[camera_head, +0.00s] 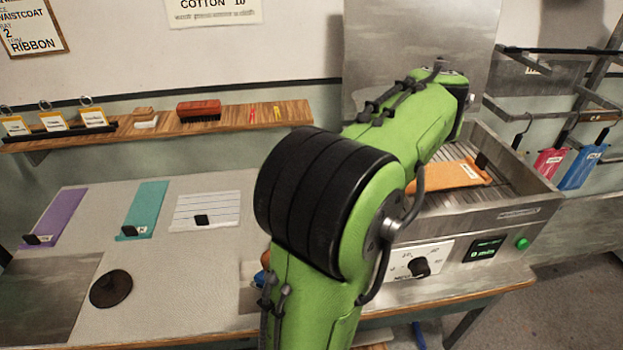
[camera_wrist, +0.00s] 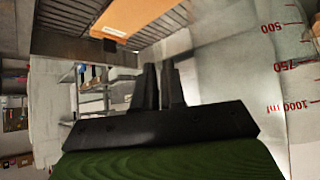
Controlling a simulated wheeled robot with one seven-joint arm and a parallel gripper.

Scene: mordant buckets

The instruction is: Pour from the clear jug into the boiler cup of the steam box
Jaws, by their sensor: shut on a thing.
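The clear jug (camera_wrist: 296,125) shows at the right of the wrist view, very close, with red volume marks. My gripper (camera_wrist: 163,72) is shut beside it in the wrist view, on what seems to be the jug's handle, though the contact is not clear. In the head view my arm hides the gripper and the jug. The steam box (camera_head: 520,205) stands at the right, with a slatted top, an orange strip (camera_head: 447,176) lying on it, a dial and a lit display. It also shows upside the wrist view (camera_wrist: 75,43). I cannot make out the boiler cup or the jug's water level.
Purple (camera_head: 61,215), teal (camera_head: 147,207) and white striped (camera_head: 206,210) strips lie on the table (camera_head: 200,290) at the left. A dark round disc (camera_head: 111,288) lies near the front. A wooden shelf (camera_head: 230,117) runs along the wall. Pink and blue tags (camera_head: 583,168) hang from the rack.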

